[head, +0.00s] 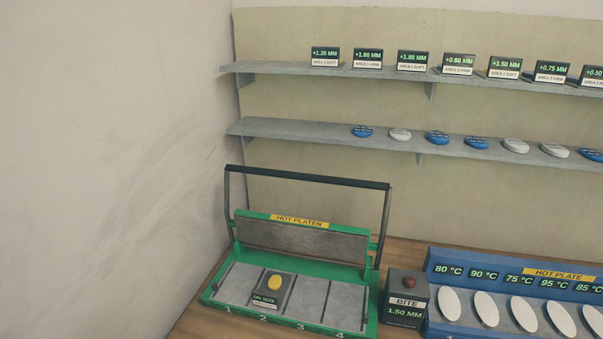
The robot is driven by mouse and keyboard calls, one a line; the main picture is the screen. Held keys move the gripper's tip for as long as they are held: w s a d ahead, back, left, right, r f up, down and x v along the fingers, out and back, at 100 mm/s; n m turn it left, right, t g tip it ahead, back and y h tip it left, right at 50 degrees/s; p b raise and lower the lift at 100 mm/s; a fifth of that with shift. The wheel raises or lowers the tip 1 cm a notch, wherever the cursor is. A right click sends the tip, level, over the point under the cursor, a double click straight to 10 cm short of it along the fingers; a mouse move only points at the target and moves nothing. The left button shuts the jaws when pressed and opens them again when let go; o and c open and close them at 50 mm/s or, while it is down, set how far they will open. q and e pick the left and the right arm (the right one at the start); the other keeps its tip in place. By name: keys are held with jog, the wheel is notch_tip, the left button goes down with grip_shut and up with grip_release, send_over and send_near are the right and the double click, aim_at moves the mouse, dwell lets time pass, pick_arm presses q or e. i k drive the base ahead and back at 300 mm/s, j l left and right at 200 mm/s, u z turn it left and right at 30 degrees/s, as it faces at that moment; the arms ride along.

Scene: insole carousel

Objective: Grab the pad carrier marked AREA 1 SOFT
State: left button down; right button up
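A row of dark signs with green numbers and white area labels stands on the upper shelf (275,67). Labels ending in SOFT show on the +1.20 MM sign (325,56), the +1.80 MM sign third from left (413,62) and the +1.50 MM sign (505,68). Their area digits are too small to read surely. Blue and white oval discs lie on the lower shelf (290,130), including a blue one (362,131) at the left and a white one (516,145). I cannot tell any lettering on them. Neither gripper is in view.
A green hot platen press (240,216) stands open, with a yellow-topped ON SIZE block (270,292) on slot 2. A BITE 1.50 MM box (405,303) with a red button stands beside it. A blue hot plate (440,262) with white ovals is at right. A wall closes the left.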

aim_at(273, 283)
jog(key=l+u, duration=0.1)
jog(key=u, duration=0.3)
jog(key=l+u, duration=0.1)
jog(key=u, duration=0.35)
jog(key=l+u, duration=0.15)
jog(key=u, duration=0.7)
jog(key=k+l, duration=0.15)
jog(key=l+u, duration=0.05)
jog(key=l, duration=0.05)
